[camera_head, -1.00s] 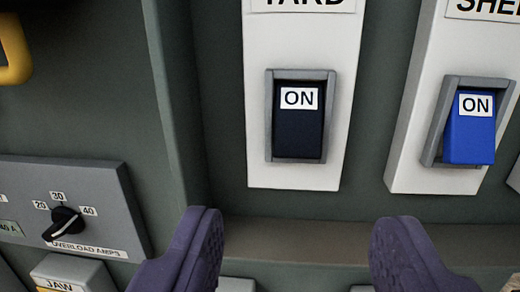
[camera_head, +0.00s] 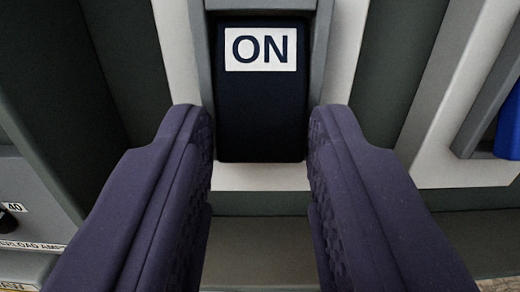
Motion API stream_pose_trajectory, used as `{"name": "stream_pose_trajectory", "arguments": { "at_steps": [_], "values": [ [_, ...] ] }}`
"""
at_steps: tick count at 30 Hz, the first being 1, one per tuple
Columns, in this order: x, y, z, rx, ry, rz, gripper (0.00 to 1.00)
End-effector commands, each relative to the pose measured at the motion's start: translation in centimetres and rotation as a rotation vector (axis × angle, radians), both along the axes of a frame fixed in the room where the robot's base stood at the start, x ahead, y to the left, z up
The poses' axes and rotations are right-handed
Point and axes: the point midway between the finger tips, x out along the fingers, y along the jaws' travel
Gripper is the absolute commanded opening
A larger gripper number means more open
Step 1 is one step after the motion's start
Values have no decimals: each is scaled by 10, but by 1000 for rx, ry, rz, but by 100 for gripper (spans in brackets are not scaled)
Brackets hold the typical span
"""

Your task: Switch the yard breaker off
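The yard breaker's dark rocker switch (camera_head: 262,110) is close in front of me at the upper centre, with a white label reading ON. It sits in a grey frame on a white panel (camera_head: 262,177); the YARD name plate is out of view now. My gripper (camera_head: 260,125) has its two purple fingers apart, one on each side of the lower part of the switch. Nothing is held between them. Whether the fingertips touch the frame cannot be told.
A neighbouring breaker with a blue switch (camera_head: 508,125) is at the right edge, on its own white panel (camera_head: 450,150). Part of the overload dial panel (camera_head: 35,195) shows at the lower left. A ledge (camera_head: 262,258) runs below the breakers.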

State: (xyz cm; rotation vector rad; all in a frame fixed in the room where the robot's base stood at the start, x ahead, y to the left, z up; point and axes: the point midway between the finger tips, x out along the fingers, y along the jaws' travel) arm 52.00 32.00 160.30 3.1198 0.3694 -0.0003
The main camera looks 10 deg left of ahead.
Motion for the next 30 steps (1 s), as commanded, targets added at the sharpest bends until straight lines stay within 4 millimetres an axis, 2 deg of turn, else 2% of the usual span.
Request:
{"name": "stream_pose_trajectory", "arguments": {
  "at_steps": [1, 4, 11, 18, 30],
  "values": [
    [0, 0, 0, 0, 0, 0, 23],
    [0, 0, 0, 0, 0, 0, 1],
    [1, 0, -7, 8, -35, 1, 1],
    [2, 0, -16, 39, -155, 1, 1],
    [5, 1, -14, 75, -310, 0, 1]
  ]
}}
